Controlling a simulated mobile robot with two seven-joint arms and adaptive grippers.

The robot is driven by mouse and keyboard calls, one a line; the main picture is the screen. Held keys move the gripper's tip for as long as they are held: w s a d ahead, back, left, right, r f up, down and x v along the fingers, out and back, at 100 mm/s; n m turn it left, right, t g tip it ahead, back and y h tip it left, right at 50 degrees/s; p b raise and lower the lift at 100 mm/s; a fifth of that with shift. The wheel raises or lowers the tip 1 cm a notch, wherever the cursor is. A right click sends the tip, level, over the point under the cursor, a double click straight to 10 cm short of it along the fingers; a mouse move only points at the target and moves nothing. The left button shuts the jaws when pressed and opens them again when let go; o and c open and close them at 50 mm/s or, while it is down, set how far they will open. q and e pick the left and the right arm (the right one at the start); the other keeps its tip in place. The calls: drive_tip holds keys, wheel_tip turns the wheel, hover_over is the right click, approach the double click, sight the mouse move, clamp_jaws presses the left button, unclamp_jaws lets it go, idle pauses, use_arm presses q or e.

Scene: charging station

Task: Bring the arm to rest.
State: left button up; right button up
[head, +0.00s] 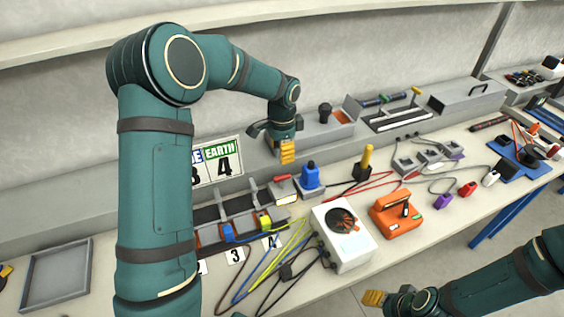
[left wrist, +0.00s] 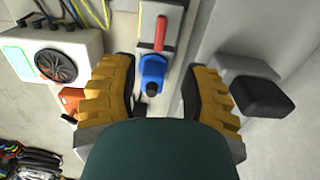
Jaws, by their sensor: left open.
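My left arm (head: 155,190) comes in from the left and reaches over the back of the bench. My left gripper (head: 286,150) points down above the bench, near the back wall. In the left wrist view its yellow-padded fingers (left wrist: 158,92) are spread apart with nothing between them. A blue plug (head: 310,174) stands upright below and in front of the gripper; it also shows in the left wrist view (left wrist: 152,72), beyond the fingertips and apart from them. My right gripper (head: 388,300) is at the bottom right, beyond the bench's front edge; its jaw opening is unclear.
A white box with a fan (head: 345,235) and an orange device (head: 397,213) stand in front. A yellow-handled part (head: 366,160) stands right of the blue plug. Loose cables (head: 285,255) cross the bench. A grey tray (head: 55,275) lies at the left. Grey boxes line the back.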

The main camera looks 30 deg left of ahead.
use_arm(q)
drive_tip(key=shift+r, duration=0.65)
